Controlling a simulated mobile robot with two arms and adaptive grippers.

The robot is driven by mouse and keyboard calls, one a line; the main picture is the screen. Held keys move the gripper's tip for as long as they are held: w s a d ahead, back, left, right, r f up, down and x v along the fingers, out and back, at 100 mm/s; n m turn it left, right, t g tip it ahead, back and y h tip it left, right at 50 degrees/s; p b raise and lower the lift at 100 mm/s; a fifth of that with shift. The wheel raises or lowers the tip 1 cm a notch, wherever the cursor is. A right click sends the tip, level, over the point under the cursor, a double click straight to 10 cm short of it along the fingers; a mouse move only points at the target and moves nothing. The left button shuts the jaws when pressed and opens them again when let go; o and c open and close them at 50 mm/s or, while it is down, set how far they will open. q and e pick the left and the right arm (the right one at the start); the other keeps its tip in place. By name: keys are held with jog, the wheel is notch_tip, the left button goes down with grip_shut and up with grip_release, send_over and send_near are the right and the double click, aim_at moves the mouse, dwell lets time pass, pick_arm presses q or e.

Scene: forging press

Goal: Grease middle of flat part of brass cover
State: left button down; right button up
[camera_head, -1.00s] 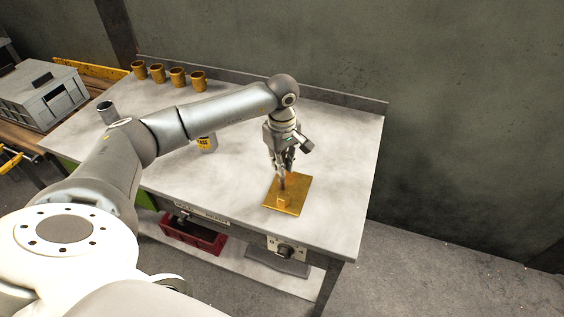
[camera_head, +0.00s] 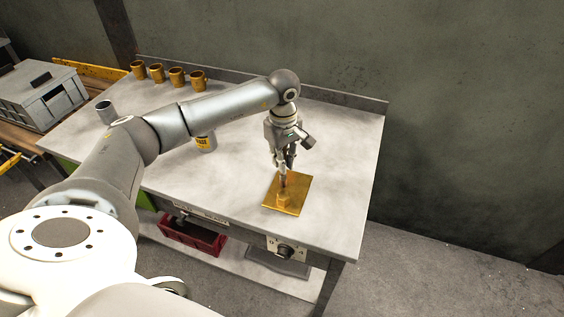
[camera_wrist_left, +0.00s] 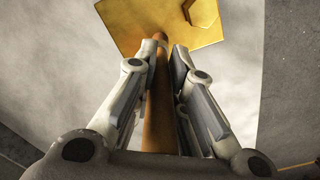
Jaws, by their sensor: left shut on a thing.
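The brass cover (camera_head: 298,192) lies on the workbench near its front edge, a golden square plate with a raised block (camera_head: 283,200) near its front side. It also shows at the top of the left wrist view (camera_wrist_left: 130,22), with an angular raised outline at upper right. My left gripper (camera_head: 283,168) points down above the cover. It is shut on a thin brown rod, seemingly a brush handle (camera_wrist_left: 160,95). The rod's lower end is over or at the plate; contact cannot be told. A pale can with a yellow label (camera_head: 205,143) stands partly behind my arm. My right gripper is out of view.
Several brass cups (camera_head: 177,77) stand along the back of the bench (camera_head: 335,150). A grey metal cup (camera_head: 104,112) is at left. A grey case (camera_head: 45,95) stands on a side table. A red bin (camera_head: 192,238) is below. The bench's right side is clear.

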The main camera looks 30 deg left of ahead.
pick_arm(q)
jog(key=shift+s, duration=0.1)
jog(key=shift+b, duration=0.4)
dwell(0.6)
jog(key=shift+s+d, duration=0.1)
jog(key=shift+s, duration=0.2)
dwell(0.6)
